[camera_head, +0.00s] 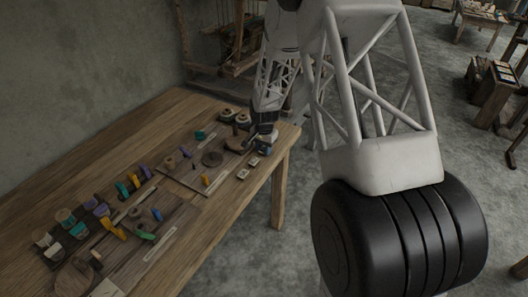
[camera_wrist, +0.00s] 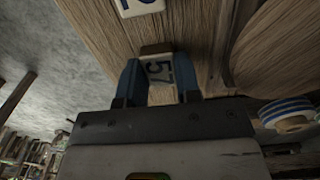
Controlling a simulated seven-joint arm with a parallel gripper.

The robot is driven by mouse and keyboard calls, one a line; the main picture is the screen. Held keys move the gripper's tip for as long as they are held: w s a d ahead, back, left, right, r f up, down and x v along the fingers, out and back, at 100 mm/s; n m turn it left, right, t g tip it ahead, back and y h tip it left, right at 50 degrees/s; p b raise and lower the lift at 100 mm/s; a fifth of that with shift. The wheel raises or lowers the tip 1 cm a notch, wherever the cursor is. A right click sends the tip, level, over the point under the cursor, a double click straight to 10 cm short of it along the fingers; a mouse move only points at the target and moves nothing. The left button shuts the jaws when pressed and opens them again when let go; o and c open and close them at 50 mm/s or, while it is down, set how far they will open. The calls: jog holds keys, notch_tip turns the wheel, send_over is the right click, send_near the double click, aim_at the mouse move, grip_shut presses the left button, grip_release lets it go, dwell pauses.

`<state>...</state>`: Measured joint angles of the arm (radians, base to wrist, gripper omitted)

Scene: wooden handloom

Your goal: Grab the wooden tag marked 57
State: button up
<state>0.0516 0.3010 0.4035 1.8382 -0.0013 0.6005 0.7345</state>
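The wooden tag marked 57 (camera_wrist: 159,70) shows in the wrist view with a pale face, dark digits turned sideways and a brown edge. My gripper (camera_wrist: 160,78) has its two blue fingers at opposite sides of this tag, and they look shut on it with no clear gap. I cannot tell whether the tag is clear of the table. In the head view my gripper (camera_head: 264,147) is low at the table's right edge and hides most of the tag.
Another pale tag (camera_wrist: 140,6) with a blue mark lies close by in the wrist view. Two pale tags (camera_head: 254,161) (camera_head: 242,174) lie along the edge of the wooden table (camera_head: 150,112). A blue-and-white striped round thing (camera_wrist: 287,112) is at the right. Spools and small coloured pieces crowd the tabletop.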

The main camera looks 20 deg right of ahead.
jog(key=shift+c, duration=1)
jog(key=shift+r, duration=0.1)
jog(key=shift+r, duration=0.7)
notch_tip(320, 180, up, 2)
jog(key=shift+r, duration=0.1)
jog(key=s+r, duration=0.1)
jog(key=s, duration=1.5)
jog(key=shift+a, duration=0.4)
jog(key=shift+r, duration=0.1)
jog(key=shift+w, duration=0.1)
